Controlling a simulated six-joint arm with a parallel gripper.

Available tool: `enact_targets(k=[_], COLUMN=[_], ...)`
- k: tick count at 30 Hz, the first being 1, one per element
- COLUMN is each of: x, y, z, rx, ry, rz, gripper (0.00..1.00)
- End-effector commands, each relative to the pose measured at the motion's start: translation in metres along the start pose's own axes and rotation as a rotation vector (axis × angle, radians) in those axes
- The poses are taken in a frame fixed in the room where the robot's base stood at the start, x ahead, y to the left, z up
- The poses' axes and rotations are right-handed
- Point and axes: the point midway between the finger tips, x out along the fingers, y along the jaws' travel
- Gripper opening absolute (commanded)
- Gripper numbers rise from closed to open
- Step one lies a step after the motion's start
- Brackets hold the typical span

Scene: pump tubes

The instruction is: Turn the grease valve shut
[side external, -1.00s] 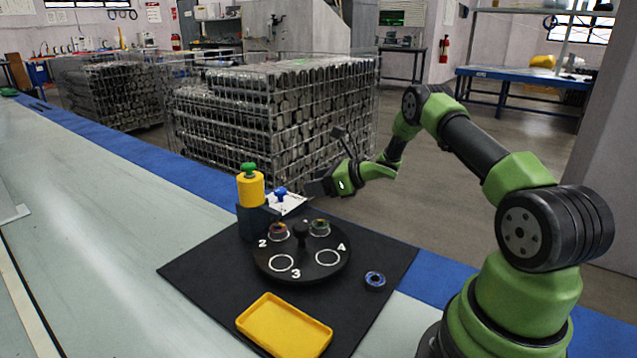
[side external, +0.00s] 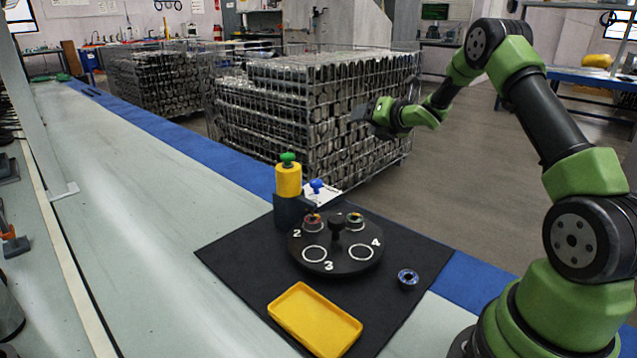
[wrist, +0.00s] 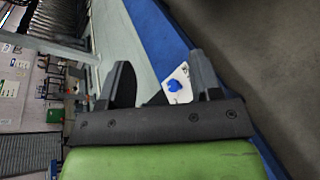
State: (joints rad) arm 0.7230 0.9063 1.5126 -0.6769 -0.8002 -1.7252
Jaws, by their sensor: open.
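A yellow cylinder (side external: 288,181) with a green knob (side external: 288,158) on top stands in a dark block (side external: 289,213) at the back of the black mat. My gripper (side external: 360,112) is raised well above and to the right of the blue knob, touching nothing. In the wrist view my gripper (wrist: 160,62) has its two fingers apart and empty. The blue knob (wrist: 173,86) and white card (wrist: 180,76) show in the gap between them, farther off.
A black round turntable (side external: 336,257) with numbered spots carries two small ring parts at the back. A yellow tray (side external: 314,320) lies in front; a blue ring (side external: 408,278) lies to the right. Wire cages (side external: 330,120) stand behind.

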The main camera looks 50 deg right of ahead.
Motion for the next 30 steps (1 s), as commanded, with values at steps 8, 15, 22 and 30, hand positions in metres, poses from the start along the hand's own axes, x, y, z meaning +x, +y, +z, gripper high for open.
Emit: enact_targets(k=[8,15,22,30], x=[-0.018,-0.044,-0.046,-0.028], y=[-0.057,-0.069,-0.017,0.044], z=[-0.005,-0.07,-0.121,-0.11], rx=[1.118,2.323,-2.404,-1.341], ry=[-0.292,-0.644,0.702,0.368], rz=[-0.371,-0.637,0.539,0.213], gripper=[0.58,0.58,0.58,0.58])
